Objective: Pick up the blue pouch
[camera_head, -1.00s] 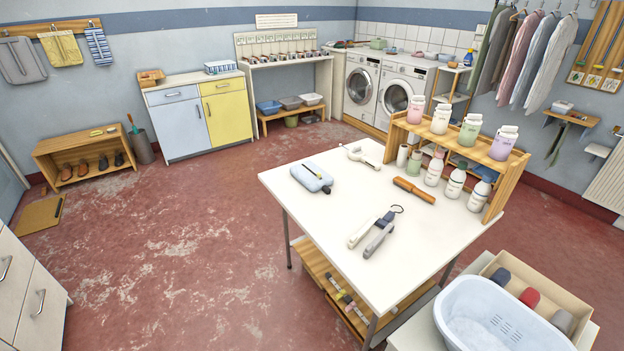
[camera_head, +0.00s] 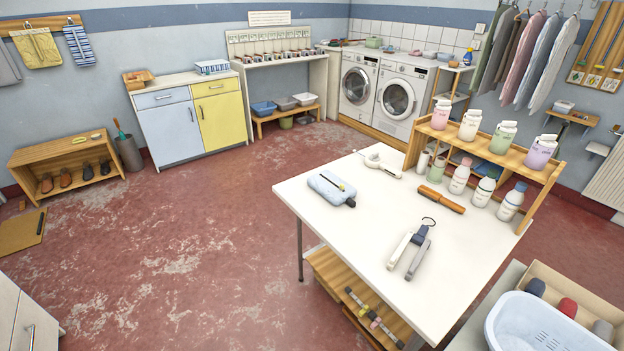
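Neither of my grippers shows in the head view.
The table also holds a white tool (camera_head: 377,163), an orange-brown roller (camera_head: 441,199), grey-and-white tongs (camera_head: 412,246) and a wooden rack (camera_head: 543,177) with several bottles. A white basin (camera_head: 540,325) stands at the lower right. The red floor (camera_head: 190,235) left of the table is open.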

